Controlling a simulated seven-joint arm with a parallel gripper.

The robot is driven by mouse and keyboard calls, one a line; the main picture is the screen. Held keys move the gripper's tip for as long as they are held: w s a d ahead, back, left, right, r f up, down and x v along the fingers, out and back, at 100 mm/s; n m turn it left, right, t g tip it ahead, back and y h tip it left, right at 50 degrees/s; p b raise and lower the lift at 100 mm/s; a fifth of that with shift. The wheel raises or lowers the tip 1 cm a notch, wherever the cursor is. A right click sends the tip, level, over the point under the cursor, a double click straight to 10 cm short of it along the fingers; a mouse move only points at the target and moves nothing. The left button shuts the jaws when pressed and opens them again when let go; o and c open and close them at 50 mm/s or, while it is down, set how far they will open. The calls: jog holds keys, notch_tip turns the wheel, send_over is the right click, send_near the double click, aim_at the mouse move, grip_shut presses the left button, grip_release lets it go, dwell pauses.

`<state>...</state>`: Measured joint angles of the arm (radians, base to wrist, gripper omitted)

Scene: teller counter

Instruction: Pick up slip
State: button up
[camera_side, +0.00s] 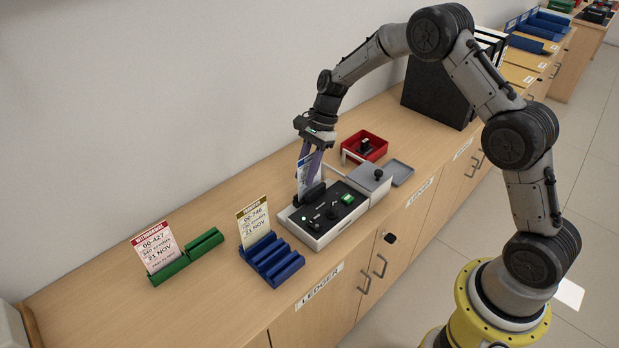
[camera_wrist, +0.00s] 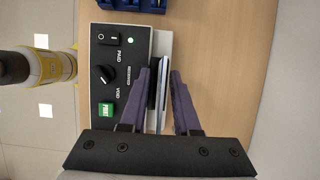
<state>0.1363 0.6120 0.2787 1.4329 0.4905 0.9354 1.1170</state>
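A slip (camera_side: 302,177) with a blue and white face stands upright in the stamping machine (camera_side: 325,212). In the wrist view the slip (camera_wrist: 161,95) shows nearly edge-on as a thin pale strip, with a black part beside its upper end. My gripper (camera_side: 310,172) points down at the slip. In the wrist view its two purple fingers (camera_wrist: 164,72) stand on either side of the slip, with a visible gap on the right. The left finger is close to the slip and black part; contact there is unclear. Print on the slip is unreadable.
A red-headed slip (camera_side: 155,250) stands in a green rack (camera_side: 204,244). An olive-headed slip (camera_side: 254,221) stands in a blue rack (camera_side: 274,262). A red tray (camera_side: 366,144) holds a dark stamp behind the machine. A black file holder (camera_side: 433,96) stands farther back.

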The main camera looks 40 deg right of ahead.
grip_shut()
jog(key=shift+r, duration=0.1)
